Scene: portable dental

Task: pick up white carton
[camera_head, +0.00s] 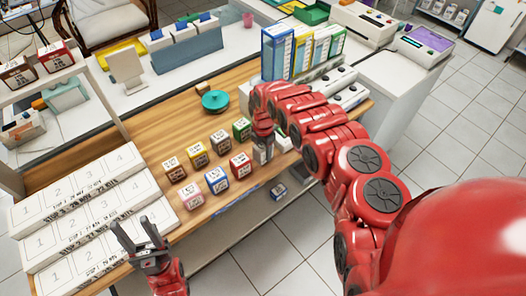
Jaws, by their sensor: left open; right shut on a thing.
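My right gripper (263,142) points down at the right end of the front row of small cartons. It is shut on a pale carton that looks white (261,157), largely hidden by the fingers. I cannot tell whether this carton touches the wooden counter (150,124). My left gripper (141,238) is open and empty at the lower left, in front of the stacked white boxes.
Nearby stand a red carton (241,166), a blue carton (216,178), a pink carton (190,195) and a green carton (242,128). Numbered white boxes (85,190) fill the left end.

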